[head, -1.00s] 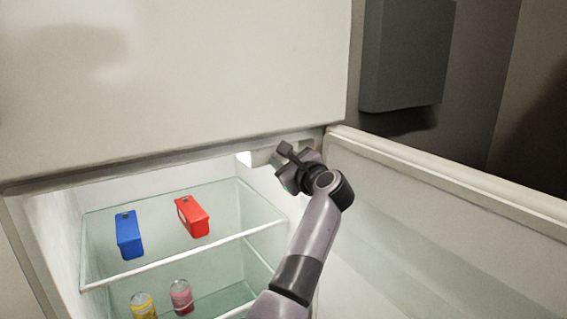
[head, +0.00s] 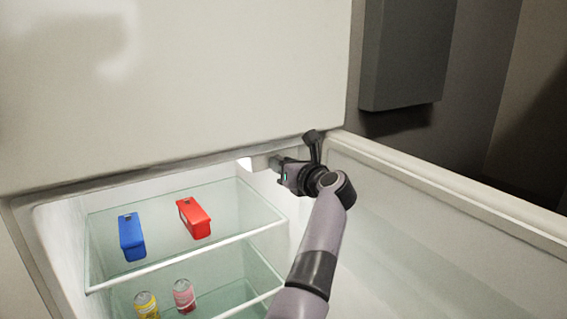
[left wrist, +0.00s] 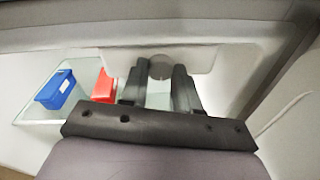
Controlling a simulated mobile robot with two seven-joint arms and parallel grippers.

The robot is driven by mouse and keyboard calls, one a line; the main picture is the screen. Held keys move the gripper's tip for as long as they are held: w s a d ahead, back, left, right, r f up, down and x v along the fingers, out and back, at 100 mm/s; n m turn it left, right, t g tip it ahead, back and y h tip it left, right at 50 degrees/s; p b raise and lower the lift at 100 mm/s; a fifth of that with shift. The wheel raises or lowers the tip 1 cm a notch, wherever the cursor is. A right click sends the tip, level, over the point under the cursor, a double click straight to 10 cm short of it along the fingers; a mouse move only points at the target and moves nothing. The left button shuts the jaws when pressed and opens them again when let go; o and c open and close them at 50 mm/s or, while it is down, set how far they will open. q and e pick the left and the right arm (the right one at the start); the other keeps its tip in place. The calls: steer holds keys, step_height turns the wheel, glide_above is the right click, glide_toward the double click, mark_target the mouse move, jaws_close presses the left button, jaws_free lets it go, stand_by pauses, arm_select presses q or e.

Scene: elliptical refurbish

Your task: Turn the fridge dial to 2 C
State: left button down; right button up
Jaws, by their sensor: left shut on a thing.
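The fridge dial (left wrist: 161,66) is a round grey knob on the pale housing (left wrist: 205,57) under the fridge's top edge. In the left wrist view it sits between the two dark fingers of my left gripper (left wrist: 157,80), which is shut on it. In the head view my left gripper (head: 277,164) reaches the same housing (head: 260,162) at the top right of the fridge opening. The dial is hidden there by the fingers, and I cannot read its marks or setting in either view. My right gripper is not in view.
The open fridge door (head: 440,220) stands close on the right of my arm. A glass shelf (head: 165,250) below holds a blue box (head: 132,238) and a red box (head: 195,218). The upper panel (head: 170,80) overhangs the opening.

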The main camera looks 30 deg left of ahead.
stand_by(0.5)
arm_select(q)
steer(key=c, duration=1.1)
jaws_free()
